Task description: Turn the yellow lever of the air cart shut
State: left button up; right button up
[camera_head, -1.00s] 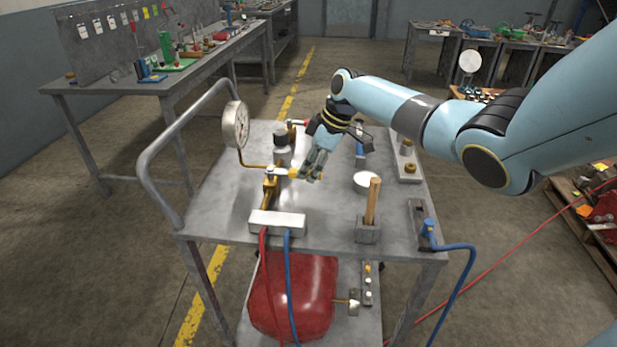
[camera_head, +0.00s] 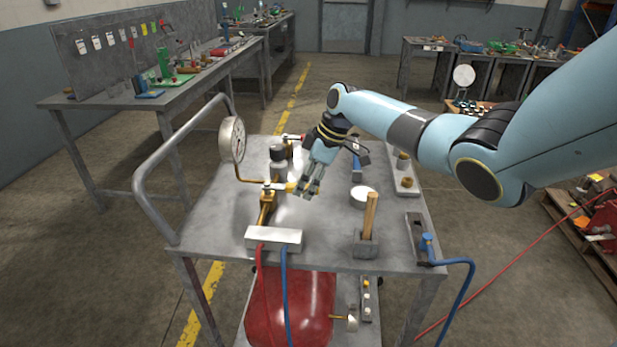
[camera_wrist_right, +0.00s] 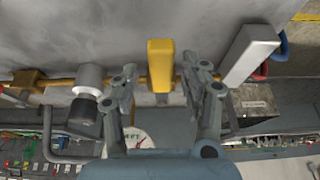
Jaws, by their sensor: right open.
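The yellow lever (camera_head: 289,187) sits on the brass pipe valve of the air cart (camera_head: 330,245), left of my right gripper. My right gripper (camera_head: 307,190) points down over the cart top, its fingers beside the lever's end. In the right wrist view the yellow lever (camera_wrist_right: 161,65) shows between the two spread fingers, with a gap on each side. The right gripper is open and holds nothing. In the head view the fingers and lever are close, and contact cannot be told. My left gripper is not in view.
A round pressure gauge (camera_head: 232,139) and a grey cylinder (camera_head: 278,163) stand near the valve. A silver block (camera_head: 273,238) with red and blue hoses is at the front. A wooden-handled tool (camera_head: 370,215) stands upright to the right. A bent handrail (camera_head: 160,200) borders the left side.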

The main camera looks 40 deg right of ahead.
jog(key=v, duration=1.2)
